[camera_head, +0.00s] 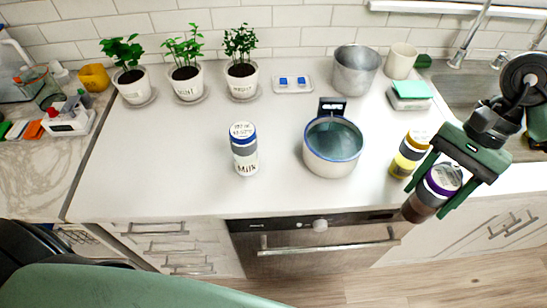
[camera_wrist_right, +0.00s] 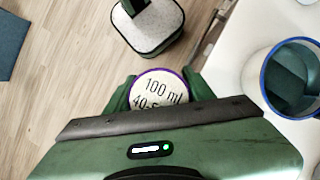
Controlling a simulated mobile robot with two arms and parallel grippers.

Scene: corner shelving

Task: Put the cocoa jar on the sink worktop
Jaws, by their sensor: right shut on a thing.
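The cocoa jar (camera_head: 418,210) has a brown body and a white lid with a purple rim. My right gripper (camera_head: 428,196) is shut on it, one finger on each side, and holds it roughly upright. In the head view the jar overlaps the front edge of the white worktop (camera_head: 285,197). In the right wrist view the jar's lid (camera_wrist_right: 157,88) shows between the fingers, with wooden floor around it and the worktop off to the right. The sink (camera_head: 460,88) is at the right, partly behind my arm. My left gripper is not in view.
A yellow jar (camera_head: 403,163) stands close beside the held jar. A blue-rimmed pot (camera_head: 331,165) and a milk jar (camera_head: 244,158) stand on the worktop. Plants, a metal pot (camera_head: 356,70) and a mug (camera_head: 400,62) line the back. The worktop's front left is clear.

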